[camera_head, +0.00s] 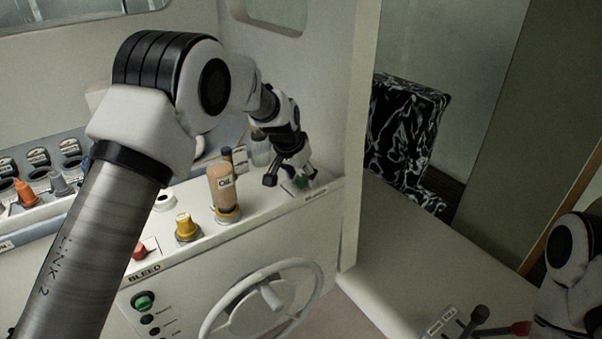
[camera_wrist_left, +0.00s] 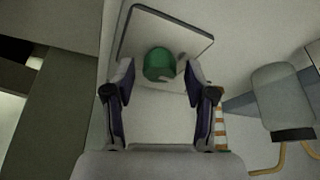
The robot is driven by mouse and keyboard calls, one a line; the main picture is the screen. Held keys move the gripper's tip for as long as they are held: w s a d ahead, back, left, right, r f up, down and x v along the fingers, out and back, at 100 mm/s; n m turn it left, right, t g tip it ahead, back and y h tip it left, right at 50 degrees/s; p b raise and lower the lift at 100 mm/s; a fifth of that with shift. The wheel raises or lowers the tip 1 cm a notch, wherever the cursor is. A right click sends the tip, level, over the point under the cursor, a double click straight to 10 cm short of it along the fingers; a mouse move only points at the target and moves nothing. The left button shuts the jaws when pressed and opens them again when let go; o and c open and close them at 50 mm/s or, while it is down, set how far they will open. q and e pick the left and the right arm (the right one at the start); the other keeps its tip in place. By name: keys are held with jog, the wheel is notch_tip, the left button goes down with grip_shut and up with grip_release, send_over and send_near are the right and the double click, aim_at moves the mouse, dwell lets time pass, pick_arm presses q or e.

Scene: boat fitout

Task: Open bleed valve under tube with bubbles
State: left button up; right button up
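A green knob (camera_wrist_left: 160,64) on a square plate (camera_wrist_left: 190,40) shows in the left wrist view. My left gripper (camera_wrist_left: 161,82) is open, its two fingers on either side of the knob near the tips; I cannot tell whether they touch it. In the head view the left gripper (camera_head: 290,176) is low over the green knob (camera_head: 302,184) at the right end of the white console. A clear tube (camera_head: 261,150) stands behind the gripper and also shows in the wrist view (camera_wrist_left: 283,97). Bubbles cannot be made out.
An amber bottle marked Oil (camera_head: 222,188), a yellow knob (camera_head: 186,226) and a red knob (camera_head: 139,251) by a BLEED label stand left along the console. A steering wheel (camera_head: 265,300) is below. A wall post (camera_head: 358,140) rises close right of the gripper.

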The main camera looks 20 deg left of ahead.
pick_arm(q)
jog(key=shift+s+r, duration=0.15)
jog(key=shift+s, duration=0.1)
jog(key=c, duration=0.6)
grip_shut()
